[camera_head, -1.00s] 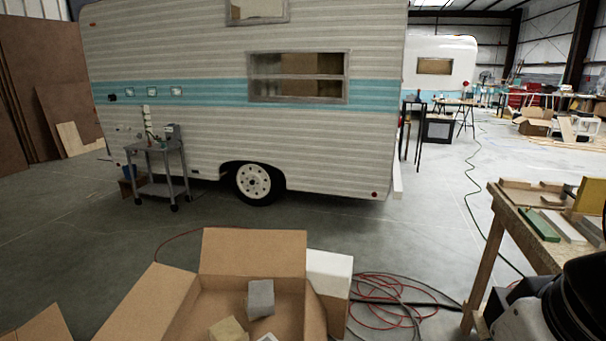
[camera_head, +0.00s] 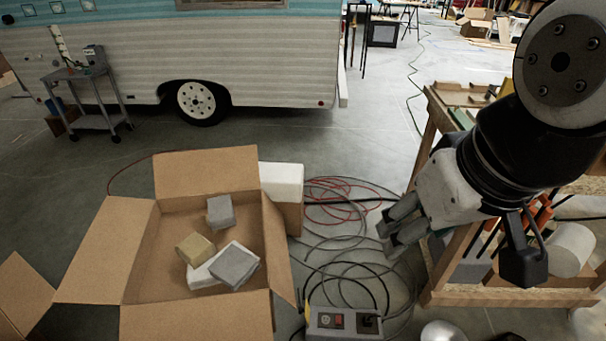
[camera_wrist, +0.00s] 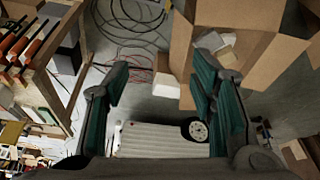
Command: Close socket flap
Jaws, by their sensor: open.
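A grey power box (camera_head: 323,333) sits on the floor at the bottom edge of the head view, partly cut off. Its face has a round socket (camera_head: 325,320), a red switch (camera_head: 338,320) and a dark part (camera_head: 368,321) at the right. I cannot tell which piece is the flap or how it stands. My gripper (camera_head: 388,240) is open and empty, above and to the right of the box, clear of it. In the wrist view my gripper (camera_wrist: 160,62) shows two green-padded fingers spread apart. I cannot make out the power box there.
An open cardboard box (camera_head: 140,265) with several blocks stands left of the power box. Coiled cables (camera_head: 345,240) lie behind it. A wooden workbench (camera_head: 424,150) stands at the right, close to my arm. A camper (camera_head: 270,85) and a grey cart (camera_head: 85,95) stand farther back.

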